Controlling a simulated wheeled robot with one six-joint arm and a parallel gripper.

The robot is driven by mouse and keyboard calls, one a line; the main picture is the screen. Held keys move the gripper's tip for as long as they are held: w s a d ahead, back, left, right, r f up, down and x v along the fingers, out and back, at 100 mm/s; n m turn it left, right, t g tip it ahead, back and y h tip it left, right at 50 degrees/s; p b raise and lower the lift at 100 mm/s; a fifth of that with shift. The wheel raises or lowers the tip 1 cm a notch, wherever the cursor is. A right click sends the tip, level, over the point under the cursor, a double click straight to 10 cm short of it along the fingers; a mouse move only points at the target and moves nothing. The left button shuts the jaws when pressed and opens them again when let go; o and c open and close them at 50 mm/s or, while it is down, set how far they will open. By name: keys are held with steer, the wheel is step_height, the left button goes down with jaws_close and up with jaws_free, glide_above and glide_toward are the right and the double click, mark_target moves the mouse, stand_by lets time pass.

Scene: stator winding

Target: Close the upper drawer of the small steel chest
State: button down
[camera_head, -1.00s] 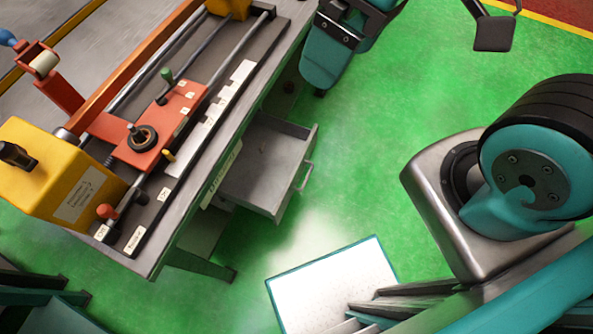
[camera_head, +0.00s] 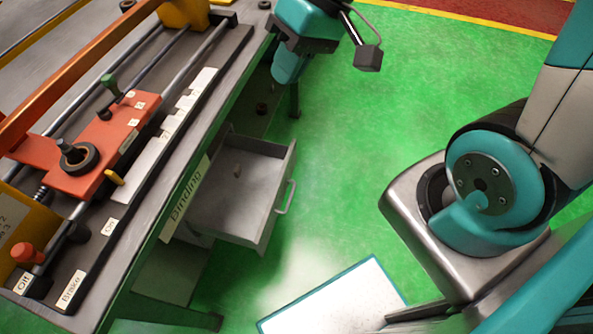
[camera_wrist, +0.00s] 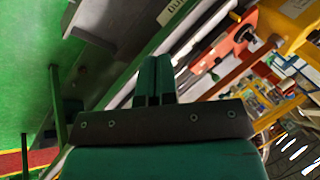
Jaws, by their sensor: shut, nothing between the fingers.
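The grey steel drawer (camera_head: 262,222) stands pulled open under the workbench in the head view, with a bar handle (camera_head: 285,197) on its front. A small knob-like thing (camera_head: 237,170) shows inside it. My gripper (camera_head: 287,72) is near the top of the head view, beyond the drawer and apart from it. Its teal fingers (camera_wrist: 154,65) are together and empty in the wrist view. Part of a grey drawer (camera_wrist: 98,22) shows at the upper left there. The chest body is mostly hidden under the bench top.
The workbench (camera_head: 150,235) with a "Binding" label fills the left, carrying an orange carriage (camera_head: 95,150) and rails. A white panel with a teal edge (camera_head: 335,305) lies at the bottom. Green floor (camera_head: 350,150) is open right of the drawer.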

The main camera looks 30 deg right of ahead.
steer(key=w+d+f+m+t+b, duration=0.1)
steer(key=w+d+f+m+b, duration=0.2)
steer(key=f, duration=0.5)
steer(key=w+d+f+m+y+b, duration=0.1)
steer(key=w+d+f+b, duration=0.15)
steer(key=f+b, duration=0.4)
steer(key=w+d+f+m+t+b, duration=0.1)
steer(key=w+d+f+m+b, duration=0.15)
steer(key=f, duration=0.65)
steer(key=m+t+b, duration=0.4)
steer(key=m+b, duration=0.2)
steer(key=b, duration=0.6)
glide_toward(291, 156)
steer(key=s+d+r, duration=0.1)
steer(key=s+d, duration=0.3)
steer(key=d, duration=0.1)
steer(key=shift+n, duration=0.25)
steer(key=b+x, duration=0.1)
steer(key=x, duration=0.3)
steer(key=a+r+b+x, duration=0.1)
steer(key=x, duration=0.2)
steer(key=b+x, duration=0.1)
steer(key=x, duration=0.3)
steer(key=shift+w+a+r, duration=0.1)
steer(key=shift+w+a, duration=0.3)
steer(key=shift+w, duration=0.2)
steer(key=shift+w+a, duration=0.35)
steer(key=shift+w, duration=0.05)
steer(key=shift+r, duration=0.1)
